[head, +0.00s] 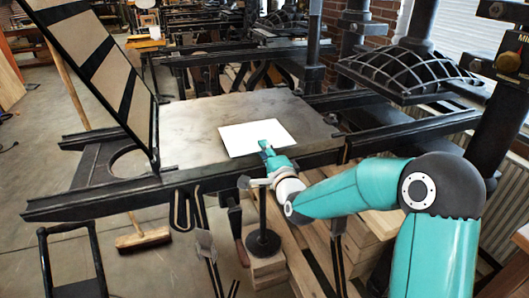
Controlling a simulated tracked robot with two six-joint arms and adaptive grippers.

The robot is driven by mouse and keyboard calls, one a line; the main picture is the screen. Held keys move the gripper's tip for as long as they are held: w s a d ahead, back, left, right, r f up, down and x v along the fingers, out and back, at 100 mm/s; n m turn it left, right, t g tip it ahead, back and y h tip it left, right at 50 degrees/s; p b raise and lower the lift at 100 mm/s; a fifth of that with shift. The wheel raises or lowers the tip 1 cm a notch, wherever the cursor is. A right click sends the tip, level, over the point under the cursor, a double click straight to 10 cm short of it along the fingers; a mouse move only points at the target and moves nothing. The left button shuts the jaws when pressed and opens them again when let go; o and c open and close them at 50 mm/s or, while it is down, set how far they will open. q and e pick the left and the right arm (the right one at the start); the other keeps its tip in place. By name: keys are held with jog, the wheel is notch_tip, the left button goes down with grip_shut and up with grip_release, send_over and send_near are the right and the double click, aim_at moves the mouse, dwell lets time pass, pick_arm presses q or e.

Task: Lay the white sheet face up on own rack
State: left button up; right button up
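The white sheet (268,133) lies flat on the grey bed (180,128) of the hand press. Its upper side looks blank; any print is too small to see. My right arm reaches in from the right. My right gripper (265,147) is at the sheet's near edge, with a teal fingertip overlapping the sheet. Whether its fingers are open or closed on the sheet cannot be made out. My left gripper is out of view. I cannot pick out a rack with certainty.
A hinged black frame (98,70) stands raised at the bed's left end. Dark rails (110,197) run along the bed's front. The ribbed press head (410,70) is at the right. A broom (143,238) and a black stand (72,286) are at lower left.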

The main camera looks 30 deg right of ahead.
grip_shut()
jog(key=shift+r, duration=0.1)
notch_tip(320, 180, up, 3)
jog(key=shift+f, duration=0.1)
dwell(0.5)
jog(key=s+a+r+b, duration=0.1)
jog(key=s+r, duration=0.2)
jog(key=s, duration=0.4)
jog(key=shift+a, duration=0.3)
dwell(0.4)
jog(key=shift+w, duration=0.1)
